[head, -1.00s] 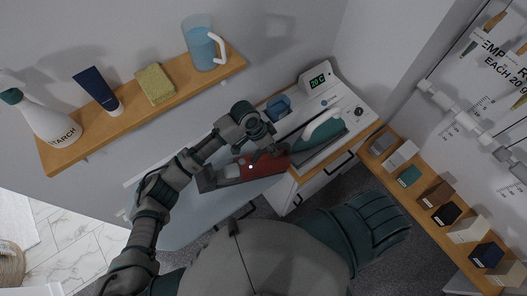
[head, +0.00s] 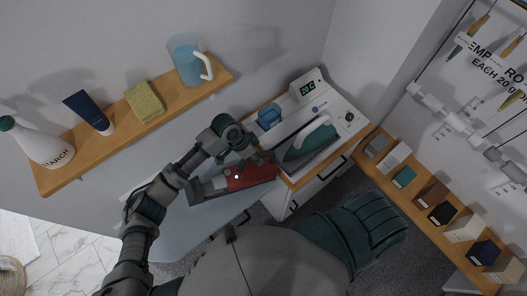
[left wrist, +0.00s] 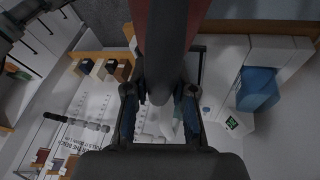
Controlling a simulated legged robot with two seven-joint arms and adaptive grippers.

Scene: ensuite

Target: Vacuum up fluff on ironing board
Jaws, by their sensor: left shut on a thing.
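My left gripper (head: 258,159) is shut on the handle of a red and grey handheld vacuum (head: 250,177). The vacuum's clear nozzle end points left, over or on the pale blue ironing board (head: 185,222); I cannot tell whether it touches. In the left wrist view my left gripper (left wrist: 160,98) has its fingers on both sides of the dark handle, and the red vacuum body (left wrist: 143,18) shows at the top. I see no fluff on the visible part of the board; the vacuum and arm hide some of it. My right gripper is not in view.
A white cabinet (head: 345,112) to the right holds a teal iron (head: 312,145) and a blue cup (head: 269,115). A wall shelf (head: 120,137) with a jug (head: 190,62), sponge, tube and starch bottle runs above the board. A shelf of boxes (head: 432,213) stands right.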

